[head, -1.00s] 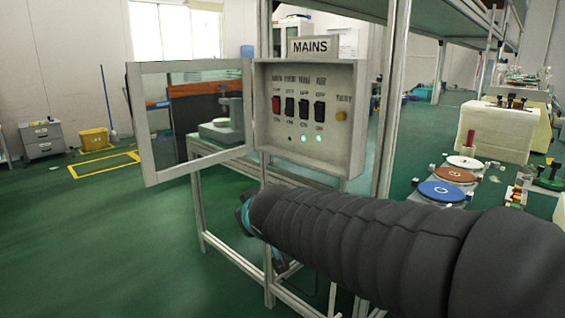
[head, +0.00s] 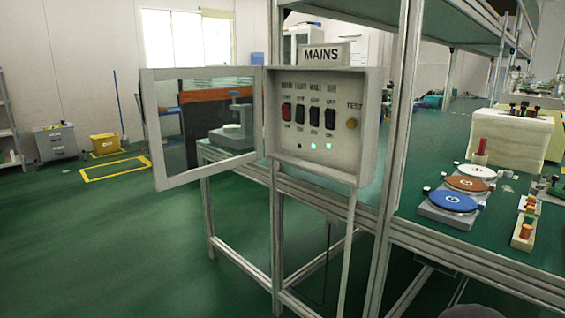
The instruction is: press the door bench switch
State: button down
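The grey switch box (head: 347,165) under the MAINS sign (head: 325,54) is mounted on the bench frame. It has a red switch (head: 286,112) at left and three black switches, left (head: 300,117), middle (head: 314,119) and right (head: 330,123), in a row. Their labels are too small to read surely, so I cannot tell which is the door bench one. My gripper is out of view.
The box's glazed door (head: 205,172) hangs open to the left. Metal frame posts (head: 400,120) stand just right of the box. The bench on the right holds lapping discs (head: 448,201) and a cream block (head: 500,140). Green floor at left is free.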

aim_at(299, 111)
jog(key=u, duration=2.2)
jog(key=i, duration=2.4)
jog(key=z, duration=3.1)
jog(key=i, duration=0.5)
jog(key=z, duration=0.05)
